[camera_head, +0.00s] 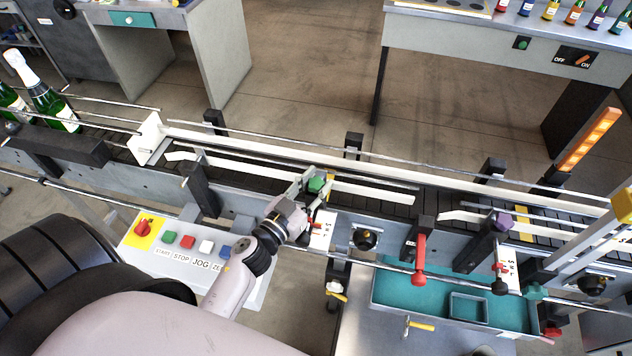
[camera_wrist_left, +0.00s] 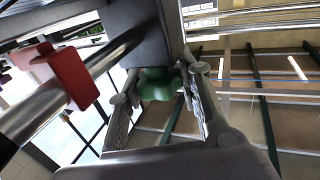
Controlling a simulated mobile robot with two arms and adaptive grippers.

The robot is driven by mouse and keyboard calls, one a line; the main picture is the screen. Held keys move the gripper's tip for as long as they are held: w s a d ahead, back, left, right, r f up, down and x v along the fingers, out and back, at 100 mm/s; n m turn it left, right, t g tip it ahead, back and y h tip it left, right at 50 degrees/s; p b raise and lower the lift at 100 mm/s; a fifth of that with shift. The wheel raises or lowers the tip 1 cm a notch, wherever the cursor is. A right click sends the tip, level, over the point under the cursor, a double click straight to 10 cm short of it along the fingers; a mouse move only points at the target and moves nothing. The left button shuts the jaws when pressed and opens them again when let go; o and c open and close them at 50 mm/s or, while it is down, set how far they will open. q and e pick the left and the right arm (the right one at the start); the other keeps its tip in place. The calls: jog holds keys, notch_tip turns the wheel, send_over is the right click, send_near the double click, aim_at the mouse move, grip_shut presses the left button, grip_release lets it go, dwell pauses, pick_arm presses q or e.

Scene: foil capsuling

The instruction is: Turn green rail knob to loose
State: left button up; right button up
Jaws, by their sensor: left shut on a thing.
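The green rail knob (camera_head: 316,184) sits at the end of a dark bracket beside the conveyor, near the middle of the head view. My left gripper (camera_head: 312,190) reaches it from the lower left. In the left wrist view the lobed green knob (camera_wrist_left: 160,84) lies between the two fingers of my left gripper (camera_wrist_left: 163,95), below a dark block. The fingers are shut on the knob, one on each side. The knob's turn angle cannot be read. My right gripper is not in view.
The conveyor (camera_head: 392,208) with its white guide rails runs across the view. A purple knob (camera_head: 503,221), a red lever (camera_head: 419,262) and a black knob (camera_head: 365,239) lie right of my gripper. A button panel (camera_head: 180,258) is at left. Green bottles (camera_head: 50,103) stand far left.

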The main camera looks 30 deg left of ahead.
aim_at(312, 190)
pick_arm(q)
jog(key=shift+n+y, duration=0.5)
jog(key=shift+y, duration=0.6)
jog(key=o, duration=1.2)
jog(key=shift+s, duration=3.75)
